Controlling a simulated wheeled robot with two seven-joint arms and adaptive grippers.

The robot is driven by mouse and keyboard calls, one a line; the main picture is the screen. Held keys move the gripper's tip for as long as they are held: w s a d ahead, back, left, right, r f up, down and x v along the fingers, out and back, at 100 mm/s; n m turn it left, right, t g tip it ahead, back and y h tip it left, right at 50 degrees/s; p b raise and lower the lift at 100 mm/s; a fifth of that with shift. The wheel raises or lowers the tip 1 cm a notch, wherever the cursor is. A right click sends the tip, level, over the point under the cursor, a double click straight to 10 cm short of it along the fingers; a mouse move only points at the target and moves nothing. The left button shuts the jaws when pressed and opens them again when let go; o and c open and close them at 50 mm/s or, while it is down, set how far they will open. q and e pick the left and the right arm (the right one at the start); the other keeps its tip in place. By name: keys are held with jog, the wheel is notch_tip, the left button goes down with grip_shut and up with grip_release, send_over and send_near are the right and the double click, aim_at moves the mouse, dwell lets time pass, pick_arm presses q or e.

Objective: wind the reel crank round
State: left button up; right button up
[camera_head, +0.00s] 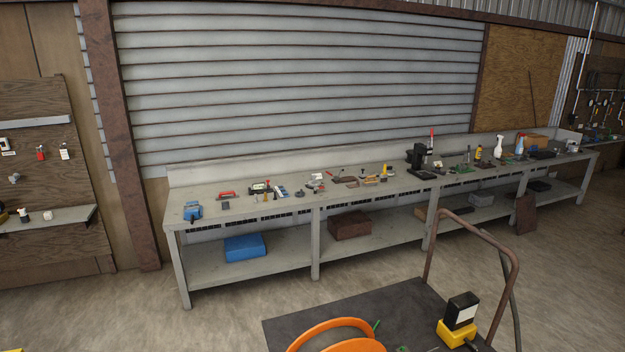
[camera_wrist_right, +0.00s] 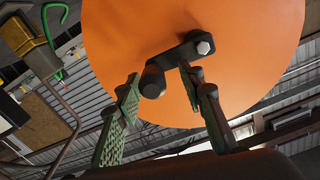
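The orange reel (camera_wrist_right: 165,28) fills the upper middle of the right wrist view, and its curved top (camera_head: 330,328) shows at the bottom edge of the head view. A black crank (camera_wrist_right: 178,55) with a silver hex bolt lies across the reel face. Its dark round handle (camera_wrist_right: 152,82) points toward the camera. My right gripper (camera_wrist_right: 161,76) is open, with its green-grey fingers on either side of the handle. A gap shows between the handle and the right finger; whether the left finger touches it I cannot tell. My left gripper is in neither view.
A brown tube frame (camera_head: 475,220) stands on a dark platform (camera_head: 300,325) near the reel. A black and yellow device (camera_head: 458,322) sits there. A green hook (camera_wrist_right: 54,42) shows beside the reel. A long grey workbench (camera_head: 250,207) with tools stands behind, with open floor before it.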

jog(key=shift+d, duration=0.1)
jog(key=p+v, duration=0.3)
jog(key=v, duration=0.4)
dwell(0.4)
